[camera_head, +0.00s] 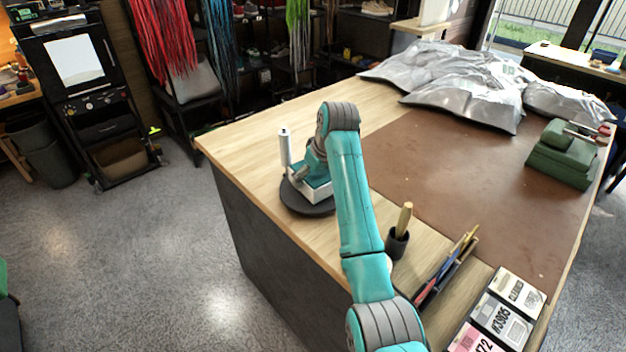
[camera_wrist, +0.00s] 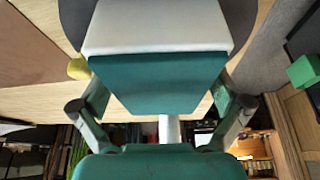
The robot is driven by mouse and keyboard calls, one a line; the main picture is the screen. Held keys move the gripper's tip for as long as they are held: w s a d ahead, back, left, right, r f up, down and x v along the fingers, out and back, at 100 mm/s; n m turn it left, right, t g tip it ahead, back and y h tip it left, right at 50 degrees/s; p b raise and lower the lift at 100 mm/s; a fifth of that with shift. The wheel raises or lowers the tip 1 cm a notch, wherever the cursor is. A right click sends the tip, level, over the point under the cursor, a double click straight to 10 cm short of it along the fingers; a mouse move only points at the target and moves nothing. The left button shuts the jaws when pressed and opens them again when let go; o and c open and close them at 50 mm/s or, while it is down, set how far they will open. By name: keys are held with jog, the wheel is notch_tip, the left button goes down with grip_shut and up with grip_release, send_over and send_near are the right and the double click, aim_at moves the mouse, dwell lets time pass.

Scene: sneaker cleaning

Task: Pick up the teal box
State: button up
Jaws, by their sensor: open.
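The teal box (camera_head: 318,189) has a teal face and a white part. It sits on a dark round stand (camera_head: 303,206) on the wooden tabletop, partly hidden behind my arm in the head view. In the wrist view the teal box (camera_wrist: 157,82) fills the upper middle, with its white side towards the top. My gripper (camera_wrist: 162,100) is open, with one finger on each side of the teal face. I cannot tell whether the fingers touch it. In the head view my gripper (camera_head: 313,163) is just above the box, mostly hidden by the arm.
A white cylinder (camera_head: 284,148) stands close to the box's left. A dark cup (camera_head: 397,244) with a wooden-handled tool is right of my arm, near pens (camera_head: 447,266) and cards (camera_head: 500,322). Silver bags (camera_head: 470,95) and green boxes (camera_head: 562,157) lie farther off. The brown mat's middle is clear.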

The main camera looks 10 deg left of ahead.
jog(key=shift+f, duration=0.2)
dwell(0.4)
jog(key=shift+c, duration=0.3)
jog(key=c, duration=1.2)
